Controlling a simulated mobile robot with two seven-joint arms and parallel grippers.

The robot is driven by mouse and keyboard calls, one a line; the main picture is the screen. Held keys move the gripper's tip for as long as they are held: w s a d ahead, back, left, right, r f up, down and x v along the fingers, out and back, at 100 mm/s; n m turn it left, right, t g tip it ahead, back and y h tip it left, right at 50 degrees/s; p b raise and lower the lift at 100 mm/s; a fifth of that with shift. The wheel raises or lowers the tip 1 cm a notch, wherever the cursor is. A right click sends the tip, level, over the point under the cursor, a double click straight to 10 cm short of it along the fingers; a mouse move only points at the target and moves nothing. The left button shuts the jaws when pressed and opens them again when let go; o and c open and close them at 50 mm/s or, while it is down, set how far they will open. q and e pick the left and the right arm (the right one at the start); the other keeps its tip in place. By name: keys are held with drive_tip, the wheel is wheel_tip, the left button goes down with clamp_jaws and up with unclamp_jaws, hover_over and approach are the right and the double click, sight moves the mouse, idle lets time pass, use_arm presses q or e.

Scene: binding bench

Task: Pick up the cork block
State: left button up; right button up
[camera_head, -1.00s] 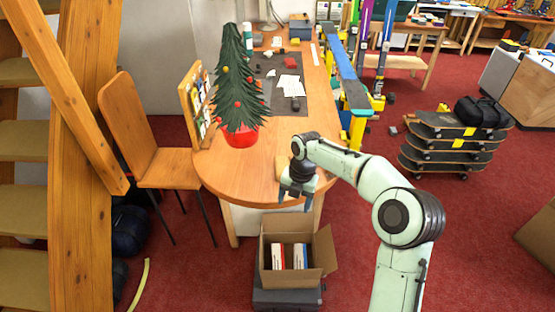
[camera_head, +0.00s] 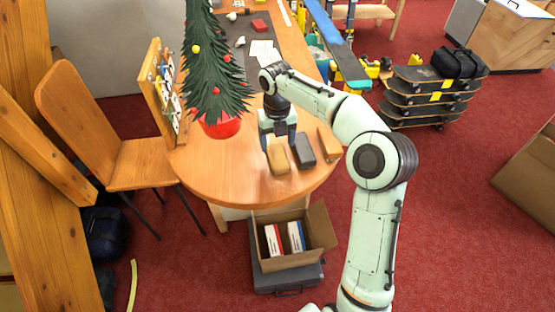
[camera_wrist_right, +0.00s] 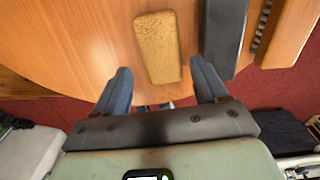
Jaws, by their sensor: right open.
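The cork block (camera_head: 278,158) is a tan, speckled, oblong block with rounded corners. It lies flat near the rounded front end of the wooden table. In the right wrist view the cork block (camera_wrist_right: 157,47) sits ahead of my open jaws, between the lines of the two fingers. My right gripper (camera_head: 279,137) is open and empty, just behind and above the block in the head view. In the wrist view the right gripper (camera_wrist_right: 162,75) has one fingertip on each side of the block's near end. My left gripper is not in view.
A dark grey block (camera_head: 304,150) lies close beside the cork, with a brown wooden brush (camera_head: 329,144) beyond it. A decorated tree in a red pot (camera_head: 221,126) stands behind left.

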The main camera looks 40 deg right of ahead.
sight(277, 153)
drive_tip(key=shift+w+f, duration=0.2)
drive_tip(key=shift+f, duration=0.55)
drive_tip(key=f, duration=0.5)
drive_tip(key=shift+d+b, duration=0.2)
drive_tip(key=shift+b, duration=0.15)
drive_tip(key=shift+w, duration=0.1)
drive_tip(key=c, duration=0.7)
